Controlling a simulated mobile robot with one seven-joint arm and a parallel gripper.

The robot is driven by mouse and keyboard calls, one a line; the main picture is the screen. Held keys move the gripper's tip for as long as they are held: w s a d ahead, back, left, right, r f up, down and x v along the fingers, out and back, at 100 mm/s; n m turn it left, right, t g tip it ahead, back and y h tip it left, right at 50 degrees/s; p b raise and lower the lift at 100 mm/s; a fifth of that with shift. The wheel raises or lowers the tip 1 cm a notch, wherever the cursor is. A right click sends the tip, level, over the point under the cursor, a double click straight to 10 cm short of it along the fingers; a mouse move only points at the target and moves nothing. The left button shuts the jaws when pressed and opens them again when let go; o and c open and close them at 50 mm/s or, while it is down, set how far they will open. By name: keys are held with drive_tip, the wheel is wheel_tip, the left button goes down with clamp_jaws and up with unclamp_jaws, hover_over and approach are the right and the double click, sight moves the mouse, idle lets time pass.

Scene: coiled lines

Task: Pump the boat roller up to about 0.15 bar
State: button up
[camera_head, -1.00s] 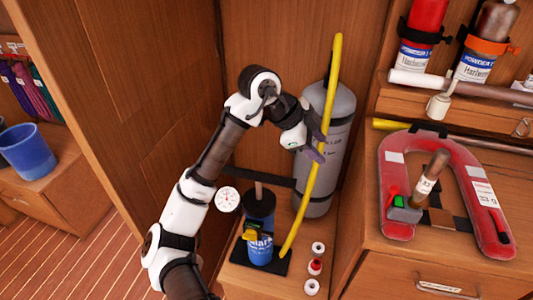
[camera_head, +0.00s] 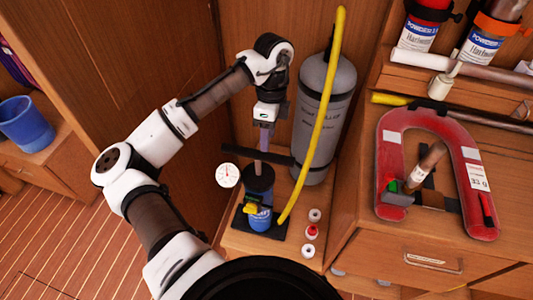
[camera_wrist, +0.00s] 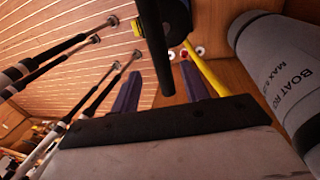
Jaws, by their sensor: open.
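The boat roller (camera_head: 322,105), a grey cylinder, stands upright at the back; part of its lettering shows in the wrist view (camera_wrist: 275,60). The hand pump (camera_head: 258,180), dark above and blue below, stands on a black base with its rod up. Its black crossbar handle (camera_head: 238,153) is at the top of the rod. My gripper (camera_head: 264,149) points down at the handle, open. In the wrist view the handle (camera_wrist: 154,30) runs between the two purple fingers, with nothing gripped. A white dial gauge (camera_head: 228,175) is beside the pump; its reading is too small to tell.
A yellow hose (camera_head: 326,105) rises from the pump base past the roller. Small caps (camera_head: 311,232) lie right of the pump. A red horseshoe buoy (camera_head: 390,150) lies on the right cabinet. Wooden walls enclose the left and back.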

sight(267, 156)
drive_tip(key=f, duration=0.2)
drive_tip(key=s+f, duration=0.1)
drive_tip(key=f, duration=0.1)
drive_tip(key=f+p, duration=0.1)
drive_tip(key=f, duration=0.2)
drive_tip(key=shift+s+a+f, duration=0.1)
drive_tip(key=shift+s+a, duration=0.05)
drive_tip(key=shift+a, duration=0.1)
clamp_jaws()
